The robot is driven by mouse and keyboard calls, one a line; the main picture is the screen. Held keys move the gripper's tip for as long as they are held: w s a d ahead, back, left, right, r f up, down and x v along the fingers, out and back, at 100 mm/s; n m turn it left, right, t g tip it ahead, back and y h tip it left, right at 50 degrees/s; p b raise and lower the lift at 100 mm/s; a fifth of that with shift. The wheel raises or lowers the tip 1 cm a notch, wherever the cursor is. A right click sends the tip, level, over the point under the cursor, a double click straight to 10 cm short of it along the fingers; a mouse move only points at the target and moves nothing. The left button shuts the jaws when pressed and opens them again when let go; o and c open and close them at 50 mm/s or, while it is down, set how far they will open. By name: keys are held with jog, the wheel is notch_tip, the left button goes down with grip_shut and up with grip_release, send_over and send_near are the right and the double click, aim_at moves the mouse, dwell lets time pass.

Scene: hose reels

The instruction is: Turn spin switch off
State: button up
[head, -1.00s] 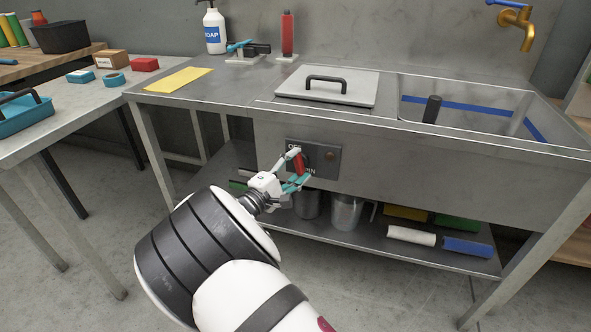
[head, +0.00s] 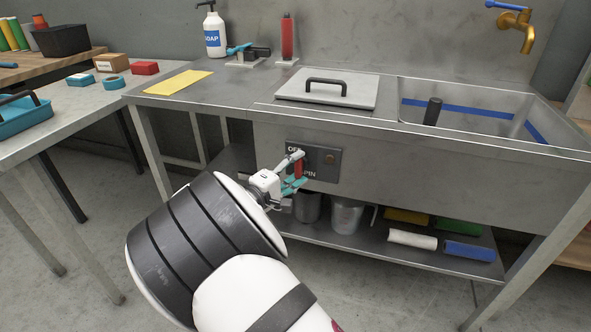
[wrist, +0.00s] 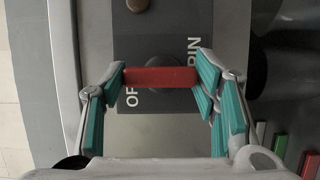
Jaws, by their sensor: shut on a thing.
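The switch is a red bar handle (head: 298,168) on a dark control panel (head: 325,172) on the sink unit's front. In the head view the bar stands about upright, between a partly covered OFF label above and a partly covered SPIN label below. My gripper (head: 294,170) is shut on the red handle, one teal-padded finger at each end. In the wrist view the red handle (wrist: 160,77) lies across between the fingertips (wrist: 160,80), over a dark round hub (wrist: 160,62). OFF reads at its left and SPIN at its right, both partly hidden.
A round amber-brown lamp (head: 330,157) sits on the panel right of the handle. The counter edge runs above the panel. A lower shelf (head: 400,252) holds metal pitchers (head: 347,215) and coloured rolls. A side table (head: 60,130) stands at the left.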

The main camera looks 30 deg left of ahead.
jog(key=o, duration=1.2)
jog(key=shift+c, duration=0.2)
jog(key=s+a, duration=0.1)
jog(key=s, duration=1.1)
jog(key=shift+a, duration=0.4)
jog(key=shift+w, duration=0.1)
